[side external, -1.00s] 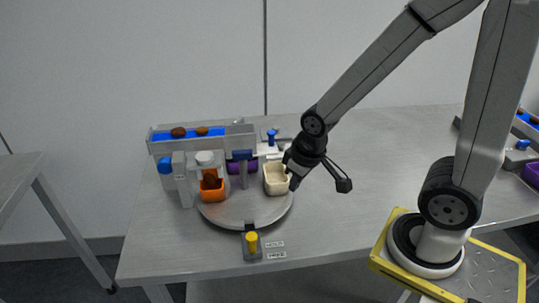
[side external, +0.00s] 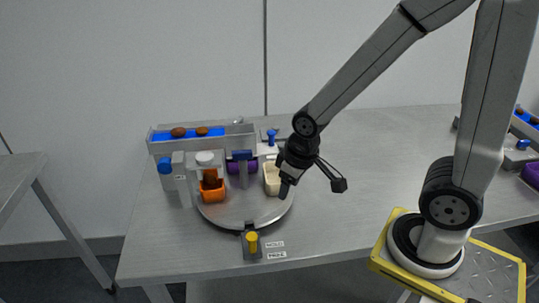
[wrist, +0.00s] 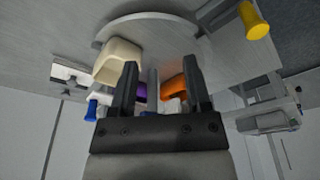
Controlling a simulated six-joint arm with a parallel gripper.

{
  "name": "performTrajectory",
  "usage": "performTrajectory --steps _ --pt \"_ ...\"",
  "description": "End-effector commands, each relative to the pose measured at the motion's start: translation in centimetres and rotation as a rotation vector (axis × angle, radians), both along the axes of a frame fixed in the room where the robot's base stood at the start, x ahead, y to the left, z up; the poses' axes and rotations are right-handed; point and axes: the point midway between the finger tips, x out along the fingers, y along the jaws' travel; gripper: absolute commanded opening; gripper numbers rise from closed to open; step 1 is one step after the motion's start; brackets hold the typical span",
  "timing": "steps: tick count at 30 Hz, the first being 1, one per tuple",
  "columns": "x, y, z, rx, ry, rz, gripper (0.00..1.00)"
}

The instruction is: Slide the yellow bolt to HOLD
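The yellow bolt (side external: 252,240) stands on a small grey block at the front edge of the table, before the round grey turntable (side external: 238,218). In the wrist view the yellow knob (wrist: 256,24) shows at the upper right, apart from the fingers. Two small white labels (side external: 274,244) lie to the right of the bolt; their print is too small to read surely. My gripper (side external: 283,194) hangs over the right part of the turntable, in front of the cream cup (side external: 270,176). In the wrist view the fingers (wrist: 162,75) are spread apart with nothing gripped between them.
An orange cup (side external: 212,193) with a brown date and a purple cup (side external: 236,167) are on the turntable. Behind stands a blue-lined trough (side external: 216,134) holding dates. A blue-knobbed fixture (side external: 271,136) stands behind the gripper.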

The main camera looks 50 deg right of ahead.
Motion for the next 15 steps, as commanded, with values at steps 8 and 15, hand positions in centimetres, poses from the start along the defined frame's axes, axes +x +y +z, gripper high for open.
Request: performTrajectory --steps 8,15 --pt "1.4 5.8 -0.4 -0.022 0.099 0.232 0.62" --pt "1.6 10.6 -0.7 -0.048 0.177 0.414 0.62"
